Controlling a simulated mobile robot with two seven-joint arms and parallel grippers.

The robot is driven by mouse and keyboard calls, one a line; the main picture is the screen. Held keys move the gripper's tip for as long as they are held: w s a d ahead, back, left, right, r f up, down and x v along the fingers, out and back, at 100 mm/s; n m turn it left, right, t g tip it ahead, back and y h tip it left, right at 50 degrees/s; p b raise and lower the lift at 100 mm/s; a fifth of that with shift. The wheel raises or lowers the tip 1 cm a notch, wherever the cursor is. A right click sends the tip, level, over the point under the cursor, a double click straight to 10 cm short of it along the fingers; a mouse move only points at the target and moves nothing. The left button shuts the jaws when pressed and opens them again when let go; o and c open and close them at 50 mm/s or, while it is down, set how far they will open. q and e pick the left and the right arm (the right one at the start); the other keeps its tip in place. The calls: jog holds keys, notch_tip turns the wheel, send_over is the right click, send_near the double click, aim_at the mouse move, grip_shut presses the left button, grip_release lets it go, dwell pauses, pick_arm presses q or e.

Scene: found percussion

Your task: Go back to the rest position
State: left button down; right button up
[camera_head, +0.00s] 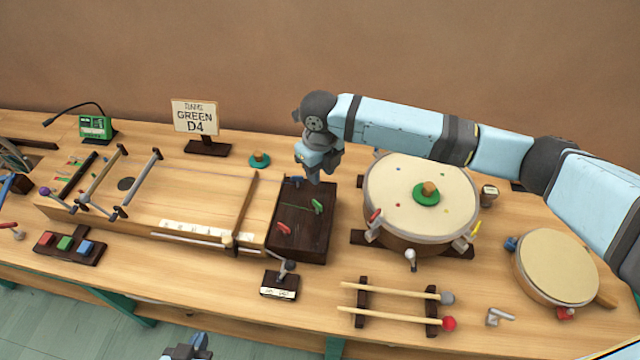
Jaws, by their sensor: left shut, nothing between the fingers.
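My left gripper (188,349) shows only in part at the bottom edge of the head view, in front of the bench. It is shut and empty, and the rest of it is cut off. My right arm comes in from the right, over the large drum.
A large drum (400,215) with a green knob stands right of the box. Two mallets (395,288) lie on a rack in front. A small drum (556,268) is at the right. A stringed wooden board (185,195) and a GREEN D4 sign (195,117) are at the left.

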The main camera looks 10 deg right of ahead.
jog(key=shift+r, duration=0.5)
jog(key=shift+s, duration=0.1)
jog(key=s+a+f+m+t+y, duration=0.1)
jog(key=s+a+f+m+y, duration=0.15)
jog(key=s+m, duration=0.5)
jog(key=s+a+f+m+y, duration=0.1)
jog(key=s+a+m+y, duration=0.1)
jog(key=s+a+m, duration=0.4)
jog(key=s+d+m+t+h, duration=0.3)
jog(key=s+d+m+h, duration=0.1)
jog(key=s+d+m, duration=1.7)
jog(key=w+a+f+m+t+y+p, duration=0.2)
jog(key=w+a+f+t, duration=0.3)
jog(key=f, duration=0.6)
jog(key=w+m+t+p, duration=0.1)
jog(key=w+t, duration=0.1)
jog(key=w, duration=0.1)
jog(key=shift+w+a+m+y, duration=0.2)
jog(key=shift+w+m+y, duration=0.05)
jog(key=shift+m+y, duration=0.1)
